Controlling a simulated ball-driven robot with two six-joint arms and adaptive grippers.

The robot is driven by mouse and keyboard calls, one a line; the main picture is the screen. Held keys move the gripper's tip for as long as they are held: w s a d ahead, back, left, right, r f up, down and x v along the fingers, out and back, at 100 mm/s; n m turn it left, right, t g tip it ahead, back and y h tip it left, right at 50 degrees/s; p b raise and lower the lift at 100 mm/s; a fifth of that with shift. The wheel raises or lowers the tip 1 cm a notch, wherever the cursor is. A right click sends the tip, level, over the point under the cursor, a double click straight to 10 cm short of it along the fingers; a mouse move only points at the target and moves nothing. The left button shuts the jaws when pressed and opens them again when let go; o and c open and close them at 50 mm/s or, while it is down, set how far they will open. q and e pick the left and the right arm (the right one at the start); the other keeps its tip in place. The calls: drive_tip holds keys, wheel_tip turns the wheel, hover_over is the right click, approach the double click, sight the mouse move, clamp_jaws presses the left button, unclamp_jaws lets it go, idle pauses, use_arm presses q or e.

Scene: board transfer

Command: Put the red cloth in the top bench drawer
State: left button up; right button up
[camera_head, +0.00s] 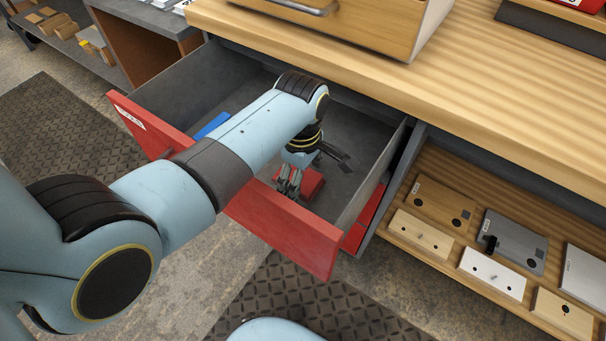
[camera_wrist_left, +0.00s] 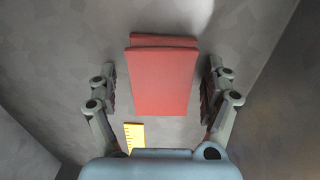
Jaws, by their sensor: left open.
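The top bench drawer (camera_head: 268,219) is pulled open, with a red front and a grey inside. The folded red cloth (camera_head: 312,183) lies inside it, partly hidden by my left gripper. My left gripper (camera_head: 289,190) reaches down into the drawer over the cloth. In the left wrist view the cloth (camera_wrist_left: 163,82) lies on the grey drawer floor between the spread fingers of my left gripper (camera_wrist_left: 162,90). The fingers are open and a gap shows on both sides of the cloth. My right gripper is not in view.
A blue object (camera_head: 211,125) lies in the drawer, partly behind my arm. A yellow ruled strip (camera_wrist_left: 134,137) lies near the cloth in the left wrist view. The wooden bench top (camera_head: 470,85) overhangs the drawer's back. A shelf at right holds several plates (camera_head: 492,270).

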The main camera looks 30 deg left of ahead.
use_arm(q)
wheel_tip(320, 180, up, 12)
drive_tip(key=p, duration=0.3)
drive_tip(key=shift+r, duration=0.15)
drive_tip(key=shift+s, duration=0.1)
idle(0.3)
